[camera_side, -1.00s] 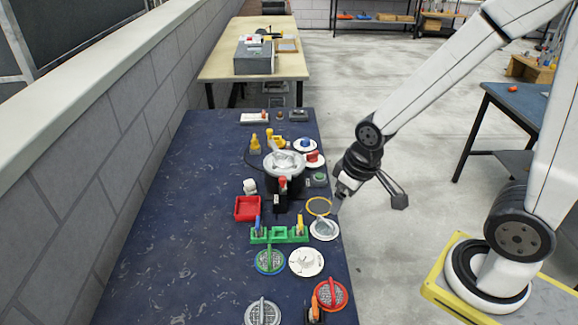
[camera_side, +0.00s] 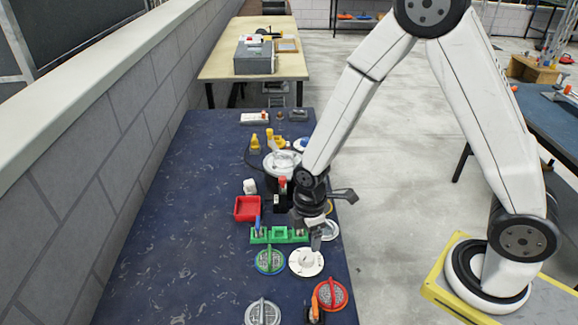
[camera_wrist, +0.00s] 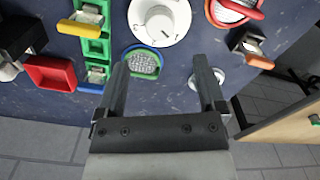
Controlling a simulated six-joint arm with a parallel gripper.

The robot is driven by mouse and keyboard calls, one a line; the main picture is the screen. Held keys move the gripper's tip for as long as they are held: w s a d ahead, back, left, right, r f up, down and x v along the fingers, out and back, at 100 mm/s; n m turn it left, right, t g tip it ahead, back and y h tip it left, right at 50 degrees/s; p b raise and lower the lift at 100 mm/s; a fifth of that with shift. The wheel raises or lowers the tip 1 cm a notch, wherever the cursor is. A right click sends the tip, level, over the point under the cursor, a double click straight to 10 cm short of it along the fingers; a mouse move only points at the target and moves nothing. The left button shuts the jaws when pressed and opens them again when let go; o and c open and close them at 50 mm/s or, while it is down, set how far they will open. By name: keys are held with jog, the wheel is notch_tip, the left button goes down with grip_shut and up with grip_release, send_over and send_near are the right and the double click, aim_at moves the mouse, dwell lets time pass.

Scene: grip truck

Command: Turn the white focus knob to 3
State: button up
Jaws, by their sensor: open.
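The white focus knob (camera_side: 306,262) is a round white dial with a raised centre and dark marks around its face, lying on the blue bench. In the wrist view the white knob (camera_wrist: 160,20) is at the top centre, beyond my fingertips. The marks are too small to read for certain. My gripper (camera_side: 316,243) is above the bench, just behind the knob in the side view. In the wrist view my gripper (camera_wrist: 162,65) is open, its two fingers apart with nothing held between them. It appears clear of the knob.
A green fixture (camera_side: 262,238) stands close behind the knob, with a red tray (camera_side: 247,208) beyond it. A red dial (camera_side: 331,294) and a grey dial (camera_side: 262,313) lie nearer the front. The bench's left side is clear.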

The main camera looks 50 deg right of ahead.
aim_at(306, 256)
jog(key=shift+f, duration=0.2)
jog(key=shift+f, duration=3.7)
grip_shut()
